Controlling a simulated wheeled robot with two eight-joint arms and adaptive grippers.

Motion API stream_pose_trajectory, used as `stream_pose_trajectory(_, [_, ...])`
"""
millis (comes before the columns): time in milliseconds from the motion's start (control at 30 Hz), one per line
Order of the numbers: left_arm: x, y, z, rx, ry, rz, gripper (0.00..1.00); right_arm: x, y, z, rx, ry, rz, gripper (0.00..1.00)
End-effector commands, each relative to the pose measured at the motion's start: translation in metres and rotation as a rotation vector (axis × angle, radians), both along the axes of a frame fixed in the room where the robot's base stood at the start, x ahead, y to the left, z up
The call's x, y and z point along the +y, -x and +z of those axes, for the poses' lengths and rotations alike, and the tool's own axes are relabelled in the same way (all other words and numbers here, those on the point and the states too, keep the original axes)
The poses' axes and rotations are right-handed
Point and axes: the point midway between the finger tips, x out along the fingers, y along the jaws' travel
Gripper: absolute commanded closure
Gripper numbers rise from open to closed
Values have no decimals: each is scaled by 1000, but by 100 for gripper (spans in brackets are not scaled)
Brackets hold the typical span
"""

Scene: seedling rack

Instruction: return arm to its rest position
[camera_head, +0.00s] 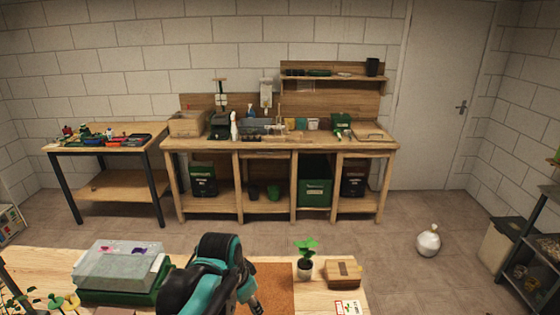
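One of my teal and black arms rises from the bottom edge, left of centre, in front of the near wooden table (325,300). It looks like my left arm. A small grey part at its end, apparently my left gripper (256,304), points down over a brown mat (275,280) near the bottom edge. Its fingers are too small and cut off to show whether they are open or shut. I see nothing clearly held. My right gripper is not in view.
On the near table, a clear-lidded green propagator tray (118,266) stands left of the arm. A potted seedling (305,260) and a wooden box (342,273) stand to its right. A workbench (280,146) is along the back wall. The floor between is open.

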Motion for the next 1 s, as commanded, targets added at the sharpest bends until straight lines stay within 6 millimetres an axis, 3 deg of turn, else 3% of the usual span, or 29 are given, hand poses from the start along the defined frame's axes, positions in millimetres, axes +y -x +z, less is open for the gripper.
stream_pose_trajectory(200, [49, 51, -17, -126, 63, 298, 56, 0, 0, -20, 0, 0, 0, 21])
stream_pose_trajectory(500, [91, 100, -51, -276, 163, 612, 56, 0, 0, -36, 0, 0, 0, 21])
stream_pose_trajectory(1000, [99, 110, -60, -314, 194, 684, 56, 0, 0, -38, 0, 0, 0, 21])
